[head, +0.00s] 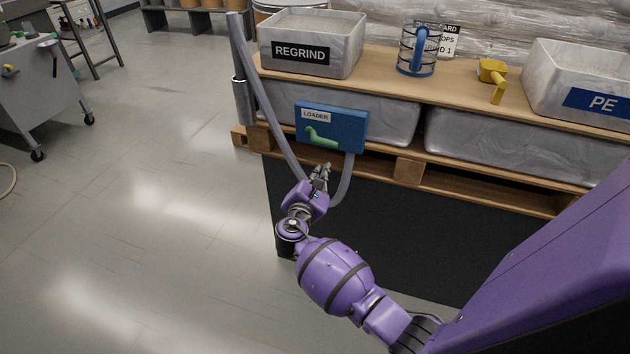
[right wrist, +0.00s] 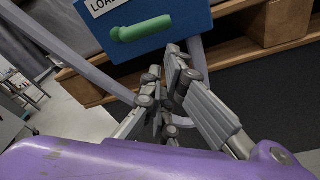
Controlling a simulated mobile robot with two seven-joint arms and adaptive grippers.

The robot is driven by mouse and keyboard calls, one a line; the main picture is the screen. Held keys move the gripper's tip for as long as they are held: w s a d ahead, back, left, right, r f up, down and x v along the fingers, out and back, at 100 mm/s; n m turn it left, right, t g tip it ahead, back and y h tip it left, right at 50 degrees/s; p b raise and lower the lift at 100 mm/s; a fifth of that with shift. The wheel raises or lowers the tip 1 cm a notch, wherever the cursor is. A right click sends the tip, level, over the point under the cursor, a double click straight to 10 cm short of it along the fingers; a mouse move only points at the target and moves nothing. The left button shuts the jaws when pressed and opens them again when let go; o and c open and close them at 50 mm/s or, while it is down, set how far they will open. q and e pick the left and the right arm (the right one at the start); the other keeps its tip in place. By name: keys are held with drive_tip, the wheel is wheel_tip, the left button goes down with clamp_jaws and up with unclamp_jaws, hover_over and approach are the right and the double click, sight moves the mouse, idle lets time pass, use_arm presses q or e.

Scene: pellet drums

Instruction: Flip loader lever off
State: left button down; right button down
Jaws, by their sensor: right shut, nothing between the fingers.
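The loader (head: 350,118) is a blue box labelled LOADER, mounted on the front of the wooden stand. Its green lever (head: 320,138) lies roughly sideways across the lower front of the box. The lever also shows near the top of the right wrist view (right wrist: 142,29), with the blue box (right wrist: 190,18) behind it. My right gripper (head: 322,170) is shut and empty, just below the box and lever. It is apart from the lever; in the right wrist view its fingers (right wrist: 162,74) point up toward the box. My left gripper is not in view.
A grey hose (head: 262,95) runs down beside the loader and loops close by my right gripper. A REGRIND bin (head: 340,40), a blue-rimmed jug (head: 405,58), a yellow scoop (head: 495,75) and a PE bin (head: 570,75) stand above.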

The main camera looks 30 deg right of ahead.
drive_tip(key=v, duration=0.4)
idle(0.5)
drive_tip(key=s+a+f+m+y, duration=0.5)
drive_tip(key=a+f+m+y, duration=0.4)
drive_tip(key=a, duration=0.2)
use_arm(q)
drive_tip(key=p, duration=0.1)
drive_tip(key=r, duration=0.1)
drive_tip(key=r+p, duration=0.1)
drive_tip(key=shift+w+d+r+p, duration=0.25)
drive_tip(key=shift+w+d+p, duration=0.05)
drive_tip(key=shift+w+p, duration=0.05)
use_arm(e)
drive_tip(key=s+a+f+m+g+y, duration=0.1)
drive_tip(key=s+f+m, duration=0.2)
drive_tip(key=s, duration=0.8)
drive_tip(key=s+f+m+g+y, duration=0.1)
drive_tip(key=s+f+m, duration=0.2)
drive_tip(key=s, duration=0.9)
drive_tip(key=s+a+f+m+g+y, duration=0.1)
drive_tip(key=s+f+m, duration=0.2)
drive_tip(key=s, duration=0.8)
drive_tip(key=shift+a+m, duration=0.3)
drive_tip(key=shift+m, duration=0.5)
